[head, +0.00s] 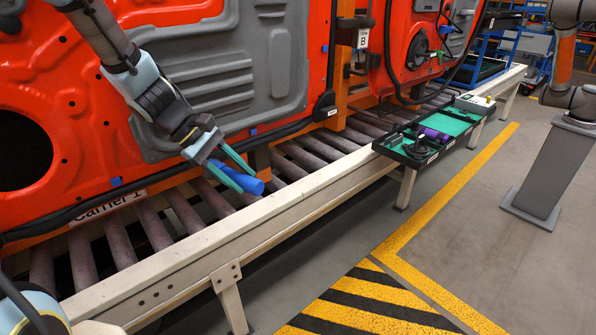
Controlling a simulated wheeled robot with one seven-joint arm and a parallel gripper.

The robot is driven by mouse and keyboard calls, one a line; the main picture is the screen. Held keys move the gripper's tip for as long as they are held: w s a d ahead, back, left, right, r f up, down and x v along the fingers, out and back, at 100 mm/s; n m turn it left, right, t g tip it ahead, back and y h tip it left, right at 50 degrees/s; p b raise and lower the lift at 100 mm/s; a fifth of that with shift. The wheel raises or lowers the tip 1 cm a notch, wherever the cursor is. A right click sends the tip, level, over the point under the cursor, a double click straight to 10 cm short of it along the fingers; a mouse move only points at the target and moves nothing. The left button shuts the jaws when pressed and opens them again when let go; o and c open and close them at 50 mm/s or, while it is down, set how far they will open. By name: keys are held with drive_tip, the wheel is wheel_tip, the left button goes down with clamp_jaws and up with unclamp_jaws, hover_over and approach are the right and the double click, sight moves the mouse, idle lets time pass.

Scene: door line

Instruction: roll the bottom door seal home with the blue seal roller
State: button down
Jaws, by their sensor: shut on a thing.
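The blue seal roller (237,176) is held between the teal fingers of my gripper (256,180), which is shut on it. My gripper is in front of the lower edge of the large orange door (75,100), above the conveyor rollers. The bottom door seal (180,164) is a black strip along the door's lower edge, with small blue pieces (117,181) beside it. The roller appears just below and in front of the seal; whether they touch I cannot tell. My gripper and forearm hide part of the seal.
A cream rail (190,245) edges the roller conveyor (150,222). A black tray with green lining (455,122) sits on the rail, holding purple items and a dark tool. A second orange door (410,60) hangs behind. Another robot arm (574,98) stands right. Floor in front is clear.

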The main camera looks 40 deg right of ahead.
sight(232, 171)
drive_tip(key=w, duration=0.3)
drive_tip(key=shift+w+t, duration=0.25)
drive_tip(key=shift+t, duration=0.05)
drive_tip(key=shift+s+d+f+b, duration=0.2)
drive_tip(key=shift+s+b, duration=0.1)
drive_tip(key=shift+s, duration=0.5)
drive_tip(key=shift+a+f, duration=0.15)
drive_tip(key=shift+a, duration=0.05)
drive_tip(key=shift+s+f+b, duration=0.1)
drive_tip(key=shift+s+b, duration=0.35)
drive_tip(key=shift+s+d+b, duration=0.2)
drive_tip(key=shift+s+b, duration=0.2)
drive_tip(key=shift+s, duration=1.45)
drive_tip(key=s+b, duration=0.2)
drive_tip(key=s, duration=0.5)
drive_tip(key=shift+s+d+r, duration=0.15)
drive_tip(key=shift+s+r, duration=0.1)
drive_tip(key=shift+s, duration=0.15)
